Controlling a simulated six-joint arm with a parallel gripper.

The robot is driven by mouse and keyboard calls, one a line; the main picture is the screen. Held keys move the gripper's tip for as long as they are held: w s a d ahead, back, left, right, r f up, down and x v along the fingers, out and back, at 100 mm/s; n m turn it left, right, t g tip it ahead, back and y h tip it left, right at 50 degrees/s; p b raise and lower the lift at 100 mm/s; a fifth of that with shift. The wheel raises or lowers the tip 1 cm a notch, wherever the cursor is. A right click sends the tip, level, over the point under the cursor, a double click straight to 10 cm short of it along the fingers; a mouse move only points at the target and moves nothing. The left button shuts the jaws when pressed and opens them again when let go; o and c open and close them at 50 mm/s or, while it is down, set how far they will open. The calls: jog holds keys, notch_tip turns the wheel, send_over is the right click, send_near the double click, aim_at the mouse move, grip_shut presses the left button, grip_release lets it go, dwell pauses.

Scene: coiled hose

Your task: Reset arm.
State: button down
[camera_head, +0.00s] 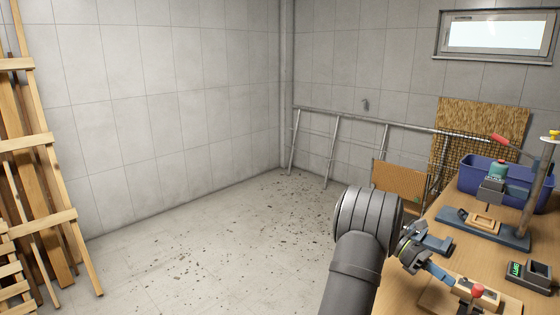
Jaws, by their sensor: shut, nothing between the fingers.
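My own arm shows as dark grey links, with a thick rounded joint (368,215) right of centre and a link running down to the bottom edge. The joint stands in front of the workbench's left edge. My gripper's fingers cannot be made out in this view. A small round part with coloured bands (411,250) shows just right of the joint, and I cannot tell what it belongs to. No coiled hose can be made out.
A wooden workbench (412,290) fills the lower right, with a blue bin (480,182), a red-knobbed fixture (477,291) and a small device with a green display (527,274). A metal ladder (337,150) leans along the wall. Timber (25,150) stands left. The middle floor (200,262) is open.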

jog(key=s+f, duration=0.1)
jog(key=s, duration=0.1)
jog(key=s+a+f, duration=0.1)
jog(key=s, duration=0.2)
jog(key=s+f, duration=0.1)
jog(key=s, duration=0.1)
jog(key=shift+s+a+f, duration=0.1)
jog(key=shift+s+a, duration=0.1)
jog(key=shift+s, duration=0.15)
jog(key=shift+s+a+f, duration=0.15)
jog(key=shift+a+f, duration=0.05)
jog(key=shift+f, duration=0.3)
jog(key=shift+s+a+f, duration=0.1)
jog(key=shift+a+f, duration=0.05)
jog(key=shift+f, duration=0.3)
jog(key=shift+s+a+f, duration=0.1)
jog(key=shift+f, duration=0.35)
